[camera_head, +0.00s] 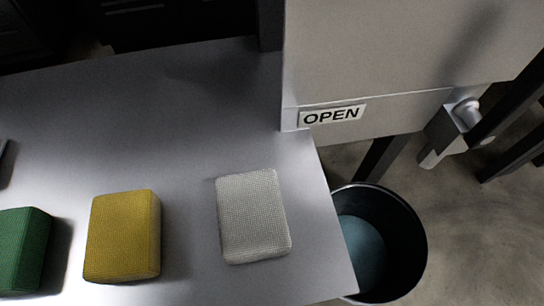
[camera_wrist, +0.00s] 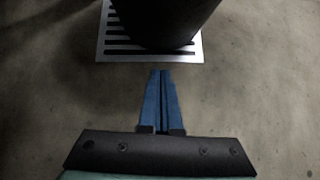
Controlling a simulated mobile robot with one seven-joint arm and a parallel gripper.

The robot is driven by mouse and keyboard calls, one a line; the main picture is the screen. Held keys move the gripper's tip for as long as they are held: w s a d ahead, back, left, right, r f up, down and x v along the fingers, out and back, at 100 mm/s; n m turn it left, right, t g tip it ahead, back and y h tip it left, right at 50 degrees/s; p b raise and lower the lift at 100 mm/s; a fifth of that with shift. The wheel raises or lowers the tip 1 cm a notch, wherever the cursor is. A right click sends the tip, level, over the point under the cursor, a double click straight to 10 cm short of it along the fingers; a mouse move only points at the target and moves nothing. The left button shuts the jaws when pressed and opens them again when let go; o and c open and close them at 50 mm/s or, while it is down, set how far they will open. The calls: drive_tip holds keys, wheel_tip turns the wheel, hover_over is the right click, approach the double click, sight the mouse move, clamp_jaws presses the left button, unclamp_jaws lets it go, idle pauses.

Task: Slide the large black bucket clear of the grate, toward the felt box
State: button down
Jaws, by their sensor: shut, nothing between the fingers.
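The large black bucket (camera_wrist: 165,18) stands on the slotted metal grate (camera_wrist: 112,52) in the wrist view, covering much of it. Its upper part is cut off there. A black bucket (camera_head: 408,225) also shows in the head view, on the floor beside the table's right end, with something teal inside. My gripper (camera_wrist: 162,72) points at the grate's near edge in the wrist view. Its blue fingers are together with nothing between them, and appear apart from the bucket. I cannot make out a felt box in either view.
A metal table (camera_head: 180,110) carries a green block (camera_head: 22,250), a yellow block (camera_head: 120,235) and a white block (camera_head: 252,215). A pale cabinet with an "OPEN" label (camera_head: 333,115) overhangs near the bucket. Bare concrete floor (camera_wrist: 260,100) lies around the grate.

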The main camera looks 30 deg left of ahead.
drive_tip(key=w+d+f+b, duration=0.5)
drive_tip(key=d+b, duration=0.2)
drive_tip(key=d, duration=0.1)
drive_tip(key=shift+d+f, duration=0.15)
drive_tip(key=shift+f, duration=0.2)
